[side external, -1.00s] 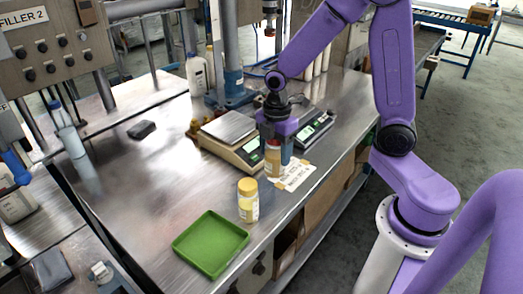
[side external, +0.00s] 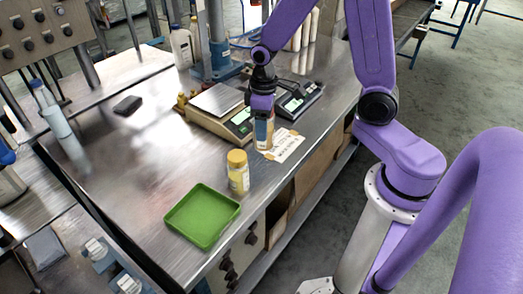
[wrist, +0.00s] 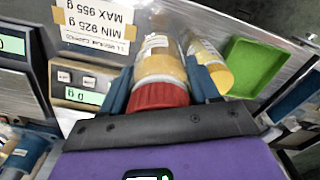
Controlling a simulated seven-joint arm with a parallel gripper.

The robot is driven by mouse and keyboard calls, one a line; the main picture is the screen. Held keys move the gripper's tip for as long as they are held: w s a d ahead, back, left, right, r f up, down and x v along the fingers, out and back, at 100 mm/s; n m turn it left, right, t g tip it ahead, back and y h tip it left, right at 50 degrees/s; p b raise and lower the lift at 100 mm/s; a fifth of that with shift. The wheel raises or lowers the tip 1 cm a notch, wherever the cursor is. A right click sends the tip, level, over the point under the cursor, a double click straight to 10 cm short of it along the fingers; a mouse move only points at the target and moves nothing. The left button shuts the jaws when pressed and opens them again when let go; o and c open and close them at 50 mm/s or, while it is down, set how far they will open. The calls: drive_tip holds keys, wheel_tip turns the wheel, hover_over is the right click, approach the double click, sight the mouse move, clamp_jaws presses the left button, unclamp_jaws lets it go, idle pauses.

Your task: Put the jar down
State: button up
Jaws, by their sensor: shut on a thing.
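The held jar (wrist: 160,64) has a red lid, amber contents and a white label. My gripper (wrist: 166,84) is shut on it, with one blue finger on each side near the lid. In the side external view my gripper (side external: 263,113) points down and the jar (side external: 263,136) is upright beneath it, partly hidden by a finger. The jar's base is at or close to the table, by a paper sign; I cannot tell whether it touches.
A yellow-lidded jar (side external: 238,172) stands nearby, with a green tray (side external: 202,216) in front of it. Two scales (side external: 218,112) (side external: 298,98) stand behind my gripper. The paper sign (side external: 285,145) lies near the table's right edge. The metal table (side external: 130,165) is largely clear at left.

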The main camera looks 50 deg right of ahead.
sight(270, 123)
drive_tip(key=m, duration=0.3)
drive_tip(key=w+f+m, duration=0.1)
drive_tip(key=m, duration=0.1)
drive_tip(key=shift+d+f, duration=0.1)
drive_tip(key=shift+d, duration=0.1)
drive_tip(key=n, duration=0.2)
drive_tip(key=r+n, duration=0.1)
drive_tip(key=shift+s+a+n, duration=0.15)
drive_tip(key=shift+s+n, duration=0.2)
drive_tip(key=shift+n, duration=0.05)
drive_tip(key=n, duration=0.3)
drive_tip(key=s+r+n, duration=0.1)
drive_tip(key=n, duration=0.1)
drive_tip(key=shift+a, duration=0.2)
drive_tip(key=n, duration=0.2)
drive_tip(key=s+r+n, duration=0.1)
drive_tip(key=n, duration=0.1)
drive_tip(key=shift+s+a+r+n, duration=0.1)
drive_tip(key=shift+n, duration=0.3)
drive_tip(key=n, duration=0.3)
drive_tip(key=shift+s+a+r+n, duration=0.1)
drive_tip(key=shift+s+r+n, duration=0.2)
drive_tip(key=shift+s+r, duration=0.1)
drive_tip(key=shift+w+f, duration=0.1)
